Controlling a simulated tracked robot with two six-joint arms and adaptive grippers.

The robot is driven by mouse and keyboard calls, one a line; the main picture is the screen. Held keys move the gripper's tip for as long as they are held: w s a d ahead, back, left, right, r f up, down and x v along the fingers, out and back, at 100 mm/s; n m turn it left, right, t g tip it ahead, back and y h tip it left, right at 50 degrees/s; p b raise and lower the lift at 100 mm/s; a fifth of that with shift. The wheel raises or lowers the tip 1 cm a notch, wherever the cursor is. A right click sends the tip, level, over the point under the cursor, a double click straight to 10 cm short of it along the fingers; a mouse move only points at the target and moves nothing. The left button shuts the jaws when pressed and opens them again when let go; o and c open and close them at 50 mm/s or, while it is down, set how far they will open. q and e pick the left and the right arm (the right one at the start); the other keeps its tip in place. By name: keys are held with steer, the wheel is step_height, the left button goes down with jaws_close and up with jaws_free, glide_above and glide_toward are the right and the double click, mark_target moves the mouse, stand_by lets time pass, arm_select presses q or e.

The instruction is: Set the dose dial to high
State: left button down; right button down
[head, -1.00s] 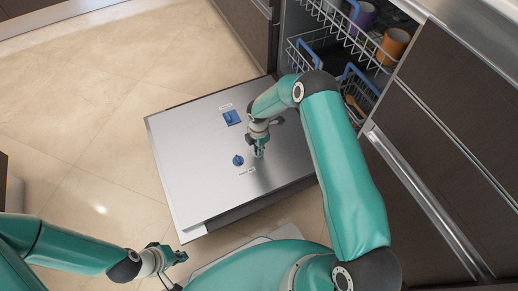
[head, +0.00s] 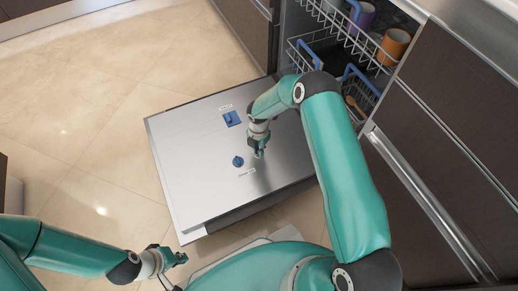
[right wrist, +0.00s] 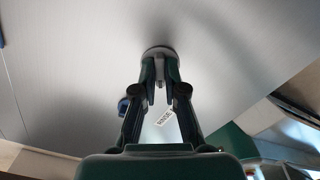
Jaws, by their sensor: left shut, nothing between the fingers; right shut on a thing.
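The open dishwasher door (head: 195,190) lies flat, with its silver inner face up. My right gripper (head: 259,153) is at the middle of this face. In the right wrist view its fingers (right wrist: 159,82) are shut on a small round grey dial (right wrist: 158,50), probably the dose dial. The fingers hide part of the dial, and I cannot read its setting. A blue knob (head: 238,161) sits just left of the gripper and is apart from it; it also shows in the right wrist view (right wrist: 123,105). My left gripper (head: 176,260) is shut and empty, off the door's near-left corner.
A blue square fitting (head: 232,118) with a white label is farther up the door. A small label (head: 247,172) is beside the blue knob. Wire racks (head: 345,35) with an orange mug (head: 394,46) and a purple mug (head: 363,14) are behind. Tiled floor (head: 90,120) is clear at left.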

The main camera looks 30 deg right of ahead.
steer(key=c, duration=1.2)
jaws_free()
steer(key=shift+c, duration=0.2)
step_height(320, 180, up, 12)
